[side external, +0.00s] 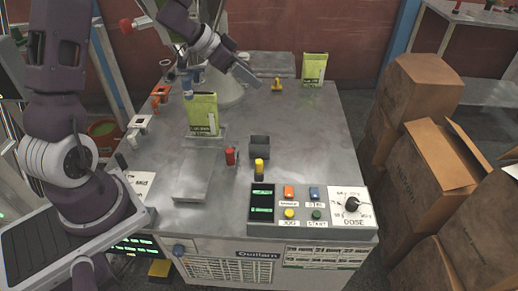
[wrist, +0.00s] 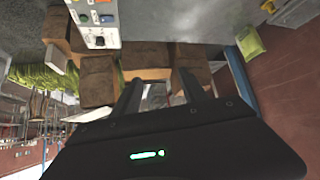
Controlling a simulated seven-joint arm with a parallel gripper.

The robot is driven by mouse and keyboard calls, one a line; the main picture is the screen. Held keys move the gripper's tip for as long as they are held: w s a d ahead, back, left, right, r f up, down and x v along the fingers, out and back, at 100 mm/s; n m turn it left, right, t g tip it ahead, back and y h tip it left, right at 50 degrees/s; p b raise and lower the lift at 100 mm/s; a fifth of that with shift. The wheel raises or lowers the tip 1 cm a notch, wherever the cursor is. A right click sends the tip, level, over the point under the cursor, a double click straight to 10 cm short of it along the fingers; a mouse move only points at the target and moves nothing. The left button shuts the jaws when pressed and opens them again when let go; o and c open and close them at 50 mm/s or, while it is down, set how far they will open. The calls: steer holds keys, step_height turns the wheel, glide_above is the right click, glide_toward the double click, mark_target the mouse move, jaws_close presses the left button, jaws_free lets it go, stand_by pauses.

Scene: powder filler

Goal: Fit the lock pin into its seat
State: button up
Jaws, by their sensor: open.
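I cannot tell for certain which part is the lock pin. A small red piece (side external: 230,156) stands near the middle of the metal table. A yellow-topped dark post (side external: 259,168) stands to its right, close to the control box. A yellow piece (side external: 277,84) stands farther back, also at the top edge of the wrist view (wrist: 268,6). I cannot make out the seat. My gripper (side external: 256,80) is above the table's back part, left of that yellow piece. In the wrist view my gripper (wrist: 160,90) shows its two fingers apart with nothing between them.
A control box (side external: 308,208) sits at the front right. A green bag (side external: 203,114) stands mid-table and another (side external: 313,68) at the back right. A dark block (side external: 260,146) and orange (side external: 160,97) and white (side external: 139,127) brackets are nearby. Cardboard boxes (side external: 418,95) stand right of the table.

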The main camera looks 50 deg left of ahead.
glide_toward(263, 170)
steer(key=w, duration=0.2)
steer(key=shift+w+d+f, duration=0.3)
steer(key=shift+d+f, duration=0.1)
steer(key=x, duration=0.6)
steer(key=shift+w+f, duration=0.15)
steer(key=shift+w, duration=0.1)
steer(key=shift+w+f, duration=0.2)
steer(key=shift+w, duration=0.05)
jaws_close()
